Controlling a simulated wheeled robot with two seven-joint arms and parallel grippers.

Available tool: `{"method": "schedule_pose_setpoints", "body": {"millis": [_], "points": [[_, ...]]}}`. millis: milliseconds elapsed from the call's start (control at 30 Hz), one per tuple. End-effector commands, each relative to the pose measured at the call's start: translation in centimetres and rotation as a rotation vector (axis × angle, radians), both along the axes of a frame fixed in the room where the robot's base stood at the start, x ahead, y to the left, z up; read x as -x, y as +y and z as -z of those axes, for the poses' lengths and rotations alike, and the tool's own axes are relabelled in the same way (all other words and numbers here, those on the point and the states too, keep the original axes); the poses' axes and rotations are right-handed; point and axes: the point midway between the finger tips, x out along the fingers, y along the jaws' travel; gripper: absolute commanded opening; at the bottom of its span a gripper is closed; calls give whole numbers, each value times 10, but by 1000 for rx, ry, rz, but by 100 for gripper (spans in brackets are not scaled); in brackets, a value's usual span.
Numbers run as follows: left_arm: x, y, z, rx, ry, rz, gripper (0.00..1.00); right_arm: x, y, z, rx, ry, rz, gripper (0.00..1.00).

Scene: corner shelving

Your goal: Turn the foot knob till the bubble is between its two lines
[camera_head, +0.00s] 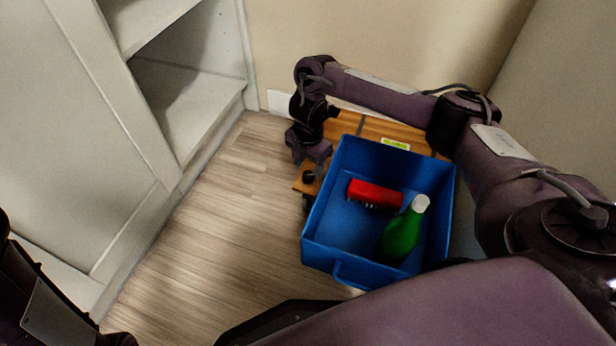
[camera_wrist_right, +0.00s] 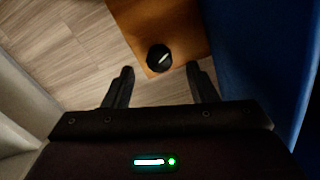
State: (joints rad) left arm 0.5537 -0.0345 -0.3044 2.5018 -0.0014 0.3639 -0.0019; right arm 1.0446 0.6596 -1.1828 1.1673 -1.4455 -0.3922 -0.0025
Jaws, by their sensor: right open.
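The black foot knob (camera_head: 308,177) sits on the near left corner of a wooden board (camera_head: 375,127). In the right wrist view, the round knob (camera_wrist_right: 159,58) has a light mark on its top and sits near the corner of the board (camera_wrist_right: 180,20). A small yellow-green level (camera_head: 396,144) lies on the board behind the blue bin; its bubble and lines are too small to read. My right gripper (camera_head: 312,163) is open and above the knob. In the wrist view, the knob appears just beyond the gap between its fingertips (camera_wrist_right: 158,82). My left gripper is out of view.
White shelving (camera_head: 190,110) is at the left. The wood floor (camera_head: 215,215) between is clear.

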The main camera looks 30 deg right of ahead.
Motion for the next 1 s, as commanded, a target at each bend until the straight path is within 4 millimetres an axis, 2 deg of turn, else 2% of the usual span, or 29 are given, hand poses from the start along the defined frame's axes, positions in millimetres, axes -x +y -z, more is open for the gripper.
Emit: {"method": "schedule_pose_setpoints", "body": {"millis": [33, 200, 667, 1000], "points": [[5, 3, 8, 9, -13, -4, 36, 0, 0, 15, -1, 0, 0, 52], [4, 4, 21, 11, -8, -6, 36, 0, 1, 30, -1, -1, -1, 52], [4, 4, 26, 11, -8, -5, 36, 0, 1, 35, -1, -1, -1, 51], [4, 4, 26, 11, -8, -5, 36, 0, 1, 35, -1, -1, -1, 8]]}}
